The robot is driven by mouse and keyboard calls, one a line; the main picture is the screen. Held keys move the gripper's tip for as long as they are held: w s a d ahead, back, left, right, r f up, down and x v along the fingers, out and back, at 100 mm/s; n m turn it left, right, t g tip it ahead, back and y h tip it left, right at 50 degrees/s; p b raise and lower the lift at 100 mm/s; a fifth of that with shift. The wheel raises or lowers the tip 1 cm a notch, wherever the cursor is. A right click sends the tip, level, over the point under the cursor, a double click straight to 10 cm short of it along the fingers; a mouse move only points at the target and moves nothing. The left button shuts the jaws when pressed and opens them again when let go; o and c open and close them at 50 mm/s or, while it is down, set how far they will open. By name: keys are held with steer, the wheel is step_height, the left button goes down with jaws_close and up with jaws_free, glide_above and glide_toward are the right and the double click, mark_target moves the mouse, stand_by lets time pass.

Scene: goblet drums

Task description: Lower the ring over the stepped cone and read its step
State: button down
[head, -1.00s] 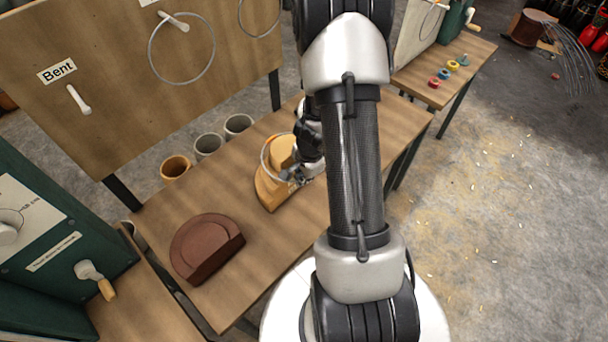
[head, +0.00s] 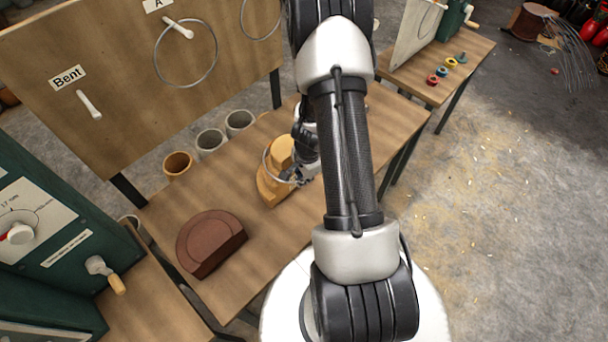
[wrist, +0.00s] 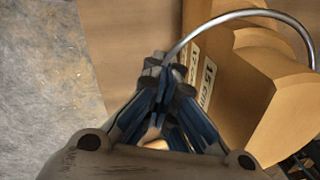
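The stepped cone is a pale wooden half-cone (head: 268,188) on the middle of the bench; in the wrist view its stepped side (wrist: 270,85) carries white number labels, only partly legible. A thin metal ring (wrist: 240,13) arcs from my fingertips across the cone's upper part in the wrist view. In the head view it shows as a thin loop at the cone's left side. My gripper (wrist: 168,72) is shut on the ring's near edge, beside the cone. Whether the ring touches a step cannot be told. My arm partly hides the gripper in the head view.
A dark brown stepped half-round block (head: 210,240) lies on the bench (head: 235,285) at left. Several cups (head: 210,141) stand behind the bench. A pegboard labelled "Bent" (head: 110,85) holds hanging rings (head: 187,85). A green machine with a crank (head: 105,272) stands at left.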

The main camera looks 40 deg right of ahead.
steer(key=p, duration=0.5)
steer(key=shift+w+d+f+g+p, duration=0.1)
steer(key=shift+w+f+g+p, duration=0.05)
steer(key=shift+f+g+p, duration=0.15)
stand_by(0.6)
steer(key=shift+s+f+p, duration=0.2)
steer(key=shift+f+p, duration=0.25)
steer(key=shift+p, duration=1.65)
steer(key=shift+f, duration=0.25)
steer(key=shift+f+b, duration=1)
steer(key=shift+b, duration=0.45)
steer(key=c, duration=1.9)
jaws_free()
steer(key=shift+r, duration=0.15)
steer(key=c, duration=0.3)
steer(key=o, duration=0.4)
steer(key=shift+o, duration=0.2)
steer(key=shift+s+a, duration=0.1)
steer(key=shift+a, duration=0.1)
